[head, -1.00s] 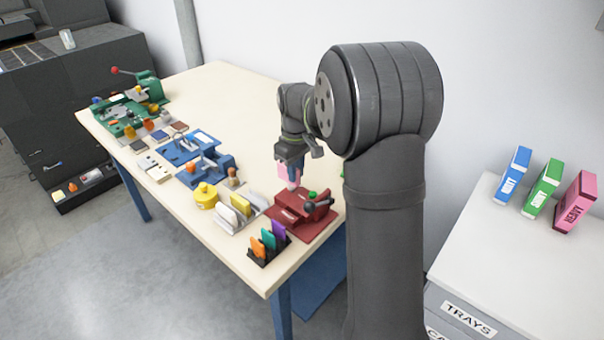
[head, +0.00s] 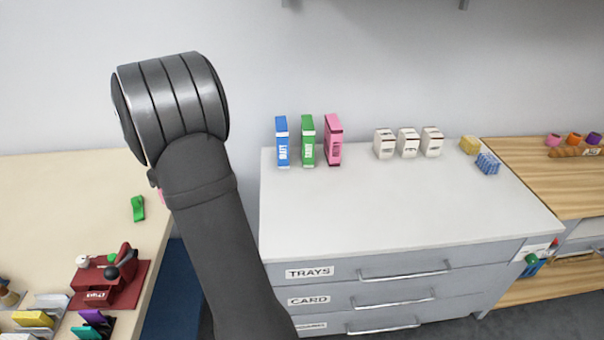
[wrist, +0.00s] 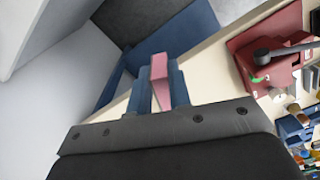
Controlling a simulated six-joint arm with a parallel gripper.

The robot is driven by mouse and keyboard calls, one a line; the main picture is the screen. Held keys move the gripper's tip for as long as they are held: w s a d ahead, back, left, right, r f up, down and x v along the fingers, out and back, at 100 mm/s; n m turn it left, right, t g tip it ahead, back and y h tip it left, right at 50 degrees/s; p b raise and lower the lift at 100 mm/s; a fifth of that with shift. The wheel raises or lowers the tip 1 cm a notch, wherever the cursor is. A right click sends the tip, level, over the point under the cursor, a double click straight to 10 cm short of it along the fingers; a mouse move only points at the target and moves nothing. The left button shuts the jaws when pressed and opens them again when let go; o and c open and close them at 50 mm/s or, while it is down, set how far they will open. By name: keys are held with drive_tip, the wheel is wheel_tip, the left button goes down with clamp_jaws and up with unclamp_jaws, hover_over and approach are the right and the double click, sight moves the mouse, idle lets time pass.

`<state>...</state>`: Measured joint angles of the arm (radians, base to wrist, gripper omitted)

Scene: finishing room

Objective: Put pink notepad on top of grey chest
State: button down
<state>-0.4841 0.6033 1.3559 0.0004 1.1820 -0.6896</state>
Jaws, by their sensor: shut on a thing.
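The pink notepad (wrist: 159,77) is gripped between the blue fingers of my gripper (wrist: 160,88) in the wrist view, seen nearly edge-on. In the head view my arm hides the gripper; only a sliver of pink (head: 162,197) shows at the arm's left edge. The grey chest (head: 380,205) stands right of my arm in the head view. It has a pale flat top and labelled drawers with bar handles. The notepad is apart from the chest, on the cream table's side.
Blue, green and pink (head: 333,140) boxes and several small white boxes (head: 408,143) line the chest's back edge. Its front and middle are clear. A gap separates it from the cream table (head: 60,200), which holds a red press (head: 108,285) and a green item (head: 138,208).

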drive_tip(key=w+d+f+m, duration=0.1)
drive_tip(key=w+d+m, duration=0.2)
drive_tip(key=d, duration=1.6)
drive_tip(key=w+d+f+m, duration=0.1)
drive_tip(key=w+d+m, duration=0.25)
drive_tip(key=d, duration=1.55)
drive_tip(key=s+d+f+m, duration=0.1)
drive_tip(key=s+d+m, duration=0.1)
drive_tip(key=s+d, duration=0.65)
drive_tip(key=s+d+m, duration=0.3)
drive_tip(key=s+d, duration=0.1)
drive_tip(key=d, duration=0.9)
drive_tip(key=s+d+f+m, duration=0.1)
drive_tip(key=s+d+m, duration=0.1)
drive_tip(key=s+d, duration=0.6)
hover_over(405, 229)
wheel_tip(405, 229, down, 6)
drive_tip(key=shift+f, duration=2.15)
drive_tip(key=shift+f, duration=0.1)
